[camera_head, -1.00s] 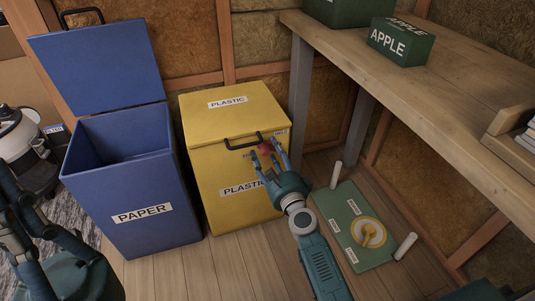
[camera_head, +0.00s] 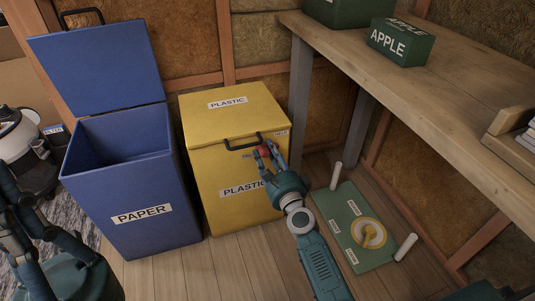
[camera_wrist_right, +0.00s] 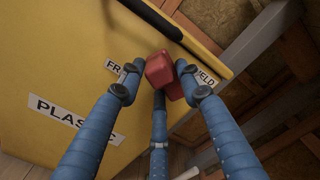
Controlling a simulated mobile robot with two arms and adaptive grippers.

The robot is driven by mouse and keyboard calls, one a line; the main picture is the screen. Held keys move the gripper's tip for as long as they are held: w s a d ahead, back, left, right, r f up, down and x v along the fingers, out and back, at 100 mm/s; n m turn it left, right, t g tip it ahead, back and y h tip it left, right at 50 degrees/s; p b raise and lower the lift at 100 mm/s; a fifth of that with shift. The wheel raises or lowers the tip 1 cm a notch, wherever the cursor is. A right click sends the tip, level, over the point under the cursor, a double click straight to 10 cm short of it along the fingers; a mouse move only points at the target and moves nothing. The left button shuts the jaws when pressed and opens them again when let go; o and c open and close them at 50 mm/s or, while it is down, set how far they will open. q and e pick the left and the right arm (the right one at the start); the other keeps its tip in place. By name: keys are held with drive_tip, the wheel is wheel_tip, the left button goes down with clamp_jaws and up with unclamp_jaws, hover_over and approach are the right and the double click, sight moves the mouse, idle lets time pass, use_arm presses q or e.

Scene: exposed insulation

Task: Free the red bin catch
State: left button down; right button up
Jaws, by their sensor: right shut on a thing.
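The red catch (camera_head: 264,152) sits on the front of the yellow plastic bin (camera_head: 212,178), below the lid edge and near the right end of the dark handle (camera_head: 243,143). My right gripper (camera_head: 267,155) is shut on the red catch. In the right wrist view the red catch (camera_wrist_right: 162,72) is between the blue fingers of my right gripper (camera_wrist_right: 160,80), with labels partly hidden on both sides of it. The yellow lid is down. My left gripper (camera_head: 28,222) is at the left edge, partly out of frame, away from the bins.
The blue paper bin (camera_head: 130,185) stands open to the left of the yellow bin. A wooden workbench (camera_head: 450,95) with green boxes is at the right. A green board (camera_head: 340,215) with a yellow round part lies on the floor.

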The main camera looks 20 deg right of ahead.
drive_tip(key=shift+f+n, duration=0.4)
drive_tip(key=shift+n, duration=0.7)
drive_tip(key=shift+f+n, duration=0.2)
drive_tip(key=shift+n, duration=0.55)
drive_tip(key=shift+f+n, duration=0.2)
drive_tip(key=shift+n, duration=0.55)
drive_tip(key=shift+f, duration=0.1)
drive_tip(key=o, duration=1.2)
drive_tip(key=s, duration=1.2)
drive_tip(key=shift+d, duration=0.2)
